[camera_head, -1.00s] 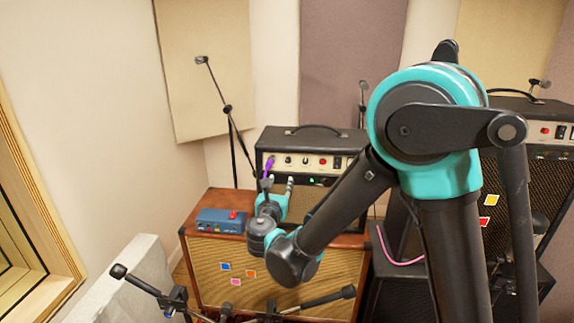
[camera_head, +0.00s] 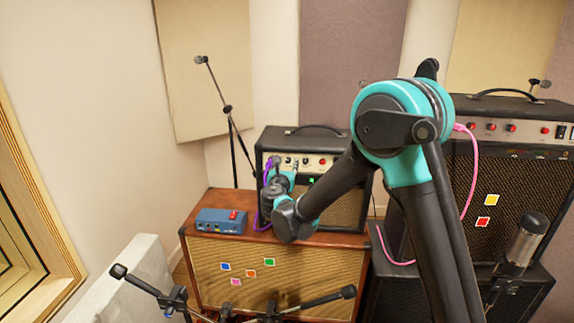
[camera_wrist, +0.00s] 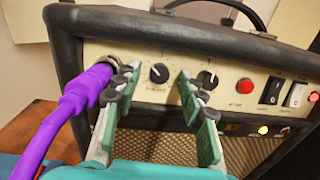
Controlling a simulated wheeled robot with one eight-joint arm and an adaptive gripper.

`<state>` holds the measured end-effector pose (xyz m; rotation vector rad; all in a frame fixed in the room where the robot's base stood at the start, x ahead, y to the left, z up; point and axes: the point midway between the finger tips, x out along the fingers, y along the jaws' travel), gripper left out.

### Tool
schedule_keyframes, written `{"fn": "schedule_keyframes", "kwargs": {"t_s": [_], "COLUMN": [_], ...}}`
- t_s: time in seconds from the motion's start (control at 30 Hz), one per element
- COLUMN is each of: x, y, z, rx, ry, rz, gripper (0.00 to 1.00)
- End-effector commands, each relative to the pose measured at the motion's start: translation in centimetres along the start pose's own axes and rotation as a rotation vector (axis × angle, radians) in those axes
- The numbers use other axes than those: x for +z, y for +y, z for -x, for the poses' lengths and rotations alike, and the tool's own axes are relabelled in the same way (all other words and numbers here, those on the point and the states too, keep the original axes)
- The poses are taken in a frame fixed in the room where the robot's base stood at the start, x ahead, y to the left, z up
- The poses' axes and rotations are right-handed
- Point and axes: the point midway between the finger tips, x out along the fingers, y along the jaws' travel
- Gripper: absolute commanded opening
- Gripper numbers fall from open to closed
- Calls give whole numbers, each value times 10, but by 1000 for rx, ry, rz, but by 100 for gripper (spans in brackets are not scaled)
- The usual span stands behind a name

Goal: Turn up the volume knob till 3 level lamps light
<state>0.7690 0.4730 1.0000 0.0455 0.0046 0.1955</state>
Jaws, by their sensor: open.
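The black amp head (camera_head: 310,140) with a cream control panel stands on a brown cabinet. In the wrist view a black knob (camera_wrist: 158,73) with a white pointer line shows between my fingers; its label is too blurred to read. A second black knob (camera_wrist: 207,80) is just right of it, close behind my right finger. My gripper (camera_wrist: 160,88) is open, with one green-padded finger on each side of the first knob; I cannot tell whether they touch it. Below the panel at right, one lamp (camera_wrist: 262,130) glows yellowish. A green light (camera_head: 311,181) shows in the head view.
A purple cable (camera_wrist: 65,120) is plugged in left of the knob, close to my left finger. A red lamp (camera_wrist: 273,90) and rocker switches (camera_wrist: 296,95) sit at right. A blue pedal box (camera_head: 220,220) rests on the cabinet (camera_head: 330,243). Microphone stands (camera_head: 170,300) are in front.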

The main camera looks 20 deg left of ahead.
Motion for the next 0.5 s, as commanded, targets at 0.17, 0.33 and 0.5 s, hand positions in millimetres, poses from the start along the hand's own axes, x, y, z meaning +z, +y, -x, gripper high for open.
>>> {"fn": "schedule_keyframes", "kwargs": {"t_s": [0.17,0.33,0.5], "x": [0,0,0], "y": [0,0,0], "z": [0,0,0], "rx": [0,0,0], "ry": [0,0,0], "rz": [0,0,0], "gripper": [41,21,0]}}
